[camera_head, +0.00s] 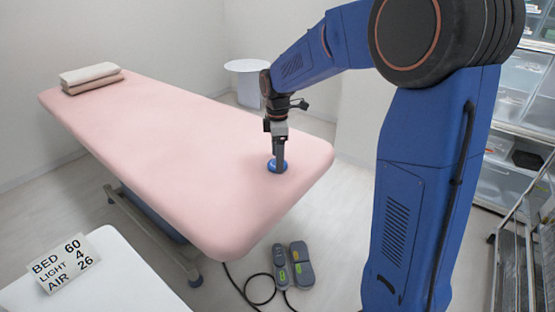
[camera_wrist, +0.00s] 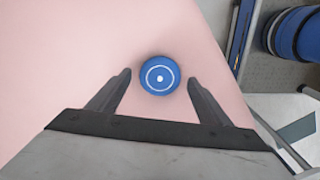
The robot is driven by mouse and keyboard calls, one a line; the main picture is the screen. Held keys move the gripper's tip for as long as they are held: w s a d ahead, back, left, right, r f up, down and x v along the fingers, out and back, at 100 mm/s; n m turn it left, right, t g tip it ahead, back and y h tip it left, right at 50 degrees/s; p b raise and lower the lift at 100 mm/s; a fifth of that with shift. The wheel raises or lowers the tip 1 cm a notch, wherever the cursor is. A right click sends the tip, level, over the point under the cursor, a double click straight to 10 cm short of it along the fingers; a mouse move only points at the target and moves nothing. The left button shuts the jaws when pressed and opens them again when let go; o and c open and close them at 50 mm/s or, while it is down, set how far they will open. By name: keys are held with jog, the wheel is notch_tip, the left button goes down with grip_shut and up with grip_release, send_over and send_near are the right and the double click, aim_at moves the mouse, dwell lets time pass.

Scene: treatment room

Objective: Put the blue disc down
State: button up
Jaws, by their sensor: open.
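The blue disc (camera_wrist: 160,75) has a white ring and a white centre dot on its face. It lies flat on the pink treatment bed (camera_head: 190,140), near the bed's right end in the head view, where the disc (camera_head: 271,165) is partly hidden by my fingers. My gripper (camera_head: 279,170) points down over the disc. In the wrist view my gripper (camera_wrist: 158,75) is open, with one finger on each side of the disc and a visible gap on both sides.
Folded towels (camera_head: 91,77) lie at the bed's far end. A white round table (camera_head: 248,67) stands behind the bed. A white surface with a sign (camera_head: 64,262) is at lower left. Foot pedals (camera_head: 293,266) sit on the floor. Shelves with bins (camera_head: 522,75) stand at right.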

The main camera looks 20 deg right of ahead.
notch_tip(320, 180, up, 11)
jog(key=s+d+r+m+t, duration=0.1)
jog(key=s+m, duration=0.1)
jog(key=s, duration=0.3)
jog(key=s+d+r+m, duration=0.1)
jog(key=s+d+m, duration=0.1)
jog(key=s, duration=0.3)
jog(key=s+d+f+m+t, duration=0.1)
jog(key=s+m, duration=0.3)
jog(key=s, duration=0.4)
jog(key=s+d+f+m+t, duration=0.1)
jog(key=s+f+m, duration=0.2)
jog(key=s, duration=0.5)
jog(key=s+d+f+m+t, duration=0.1)
jog(key=s+f+m, duration=0.2)
jog(key=s+m, duration=0.2)
jog(key=s, duration=0.3)
jog(key=shift+d+t, duration=0.25)
jog(key=shift+t, duration=0.15)
jog(key=o, duration=0.7)
jog(key=shift+w+r, duration=0.1)
